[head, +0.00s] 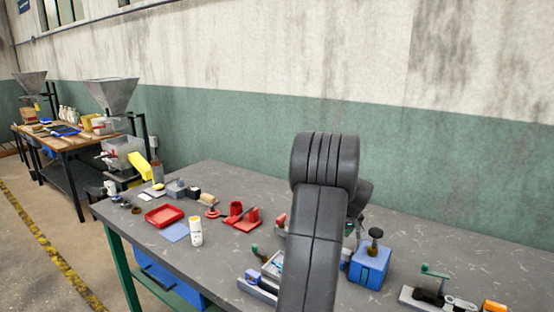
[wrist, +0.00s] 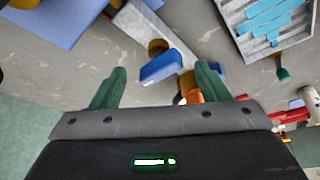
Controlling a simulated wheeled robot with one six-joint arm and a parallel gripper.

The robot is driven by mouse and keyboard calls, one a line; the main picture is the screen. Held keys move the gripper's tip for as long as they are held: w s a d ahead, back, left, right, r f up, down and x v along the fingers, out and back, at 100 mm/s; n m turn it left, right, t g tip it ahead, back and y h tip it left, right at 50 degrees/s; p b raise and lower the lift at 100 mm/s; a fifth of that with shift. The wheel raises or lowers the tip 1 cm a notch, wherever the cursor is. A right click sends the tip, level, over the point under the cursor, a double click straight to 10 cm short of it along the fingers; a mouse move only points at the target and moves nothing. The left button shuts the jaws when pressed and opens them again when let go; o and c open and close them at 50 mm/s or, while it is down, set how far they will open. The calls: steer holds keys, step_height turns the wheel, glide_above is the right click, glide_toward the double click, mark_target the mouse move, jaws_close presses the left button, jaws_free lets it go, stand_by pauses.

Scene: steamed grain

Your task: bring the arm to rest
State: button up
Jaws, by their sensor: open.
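My arm (head: 312,235) stands over the workbench in the head view, dark and bent, and it hides most of my gripper there. In the wrist view my gripper (wrist: 160,68) shows two green fingers spread wide apart. No object is held between them. A blue piece (wrist: 161,66) and a grey block (wrist: 138,27) show beyond the fingertips. Their distance from the fingers is hard to tell.
The grey workbench (head: 450,232) carries a blue block (head: 369,266) right of my arm and a green-handled device (head: 436,294) farther right. The bench's back right is clear.

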steer(key=shift+a+m+h+p, duration=0.1)
steer(key=shift+m+h+p, duration=0.55)
steer(key=shift+m, duration=0.75)
steer(key=shift+a+m+h+p, duration=0.1)
steer(key=shift+m+h+p, duration=0.35)
steer(key=shift+m+p, duration=0.65)
steer(key=shift+m+g+h, duration=0.3)
steer(key=shift+m+h, duration=0.5)
steer(key=shift+m, duration=1.7)
steer(key=shift+a+r, duration=0.1)
